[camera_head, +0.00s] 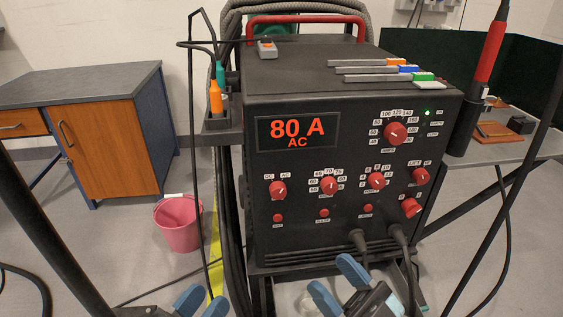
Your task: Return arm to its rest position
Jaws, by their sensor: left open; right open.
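My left gripper (203,303) is at the bottom edge, left of the black welding machine (350,225). Only its blue fingertips and a bit of its arm show, and they stand apart. My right gripper (338,284) is at the bottom centre, in front of the machine's lower edge. Its two blue fingertips are apart with nothing seen between them. Most of both arms lies outside the view. The machine's display (298,132) reads 80 A AC, and a green light (427,113) is lit.
Several red knobs cover the front panel, and two cable plugs (397,233) stick out low near my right gripper. Coloured rods (372,69) and a grey clamp (267,49) lie on top. A pink bucket (179,224) and a wooden cabinet (108,148) stand left.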

